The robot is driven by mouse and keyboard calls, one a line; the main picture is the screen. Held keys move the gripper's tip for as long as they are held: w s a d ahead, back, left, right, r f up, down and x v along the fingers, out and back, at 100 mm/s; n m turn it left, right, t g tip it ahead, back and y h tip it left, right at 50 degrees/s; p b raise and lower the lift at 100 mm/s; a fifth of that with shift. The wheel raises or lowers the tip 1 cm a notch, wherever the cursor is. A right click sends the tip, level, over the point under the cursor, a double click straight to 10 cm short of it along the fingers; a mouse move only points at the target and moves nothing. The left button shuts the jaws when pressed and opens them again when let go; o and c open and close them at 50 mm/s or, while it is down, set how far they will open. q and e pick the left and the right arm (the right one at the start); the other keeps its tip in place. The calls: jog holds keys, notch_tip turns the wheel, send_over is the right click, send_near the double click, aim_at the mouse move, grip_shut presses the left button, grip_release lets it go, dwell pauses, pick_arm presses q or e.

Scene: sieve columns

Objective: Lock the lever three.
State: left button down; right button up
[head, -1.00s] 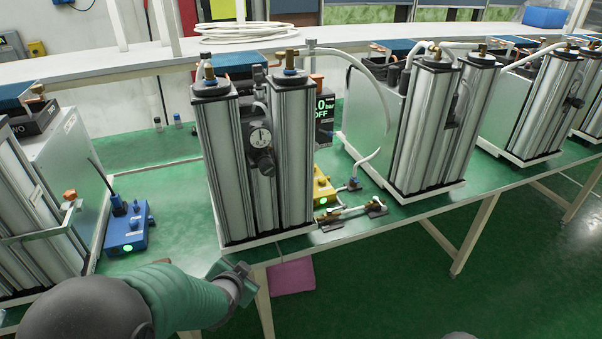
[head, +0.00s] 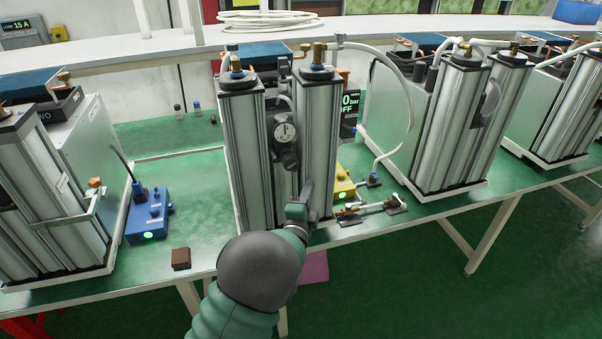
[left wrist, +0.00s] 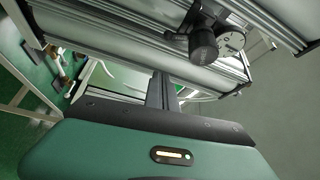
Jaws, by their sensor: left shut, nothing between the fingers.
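The middle sieve column unit (head: 243,150) has two upright silver columns with a round gauge (head: 285,131) and a black knob (head: 289,157) between them. My left gripper (head: 300,202) is shut and empty, upright in front of the lower right column of this unit. In the left wrist view its closed fingers (left wrist: 162,92) point at the silver columns, with the black knob (left wrist: 203,45) and gauge (left wrist: 231,42) above right. I cannot tell whether the fingers touch the unit. No lever labelled three is readable. My arm hides the unit's lower front. My right gripper is out of view.
A blue box (head: 148,217) with a green light and a brown block (head: 181,258) lie on the bench to the left. A yellow box (head: 343,186) and pipe fittings (head: 370,206) sit right of the unit. More column units (head: 453,125) stand further right.

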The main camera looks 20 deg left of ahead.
pick_arm(q)
jog(key=w, duration=0.2)
jog(key=w+p, duration=0.1)
jog(key=w, duration=0.4)
jog(key=shift+w+a+r, duration=0.3)
jog(key=shift+w+r, duration=0.05)
jog(key=a, duration=0.1)
jog(key=s+a, duration=0.1)
jog(key=a+p, duration=0.1)
jog(key=shift+s+f, duration=0.15)
jog(key=shift+f, duration=0.1)
jog(key=shift+s+a+f, duration=0.1)
jog(key=shift+s+a, duration=0.1)
jog(key=shift+a, duration=0.15)
jog(key=shift+d, duration=0.1)
